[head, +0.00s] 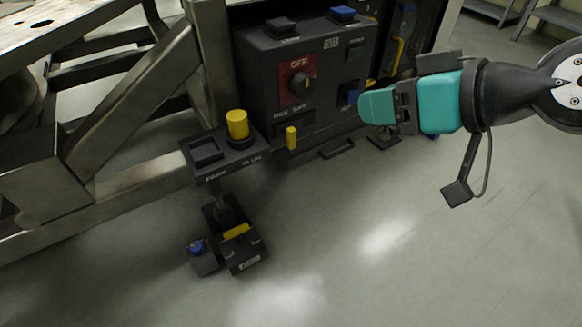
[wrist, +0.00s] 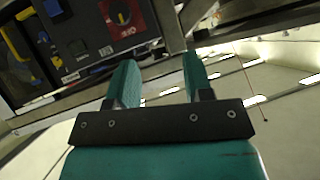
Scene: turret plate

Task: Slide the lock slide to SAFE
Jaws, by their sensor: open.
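The lock slide (head: 291,138) seems to be the yellow upright tab at the lower front of the dark control box (head: 262,80) in the head view. Small lettering above it seems to read FREE at left and SAFE at right. I cannot tell exactly where along its track it stands. My gripper (head: 372,107) is to the right of the tab and a little higher in the picture, apart from it. In the wrist view, the gripper's two teal fingers (wrist: 159,75) are spread with nothing between them. The yellow tab is not visible there.
The box carries a red OFF plate (head: 288,90) with a dark knob, also seen in the wrist view (wrist: 137,12). A shelf with a yellow cylinder (head: 237,124) juts out left of the tab. A pedal unit (head: 240,250) stands below. Floor at lower right is clear.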

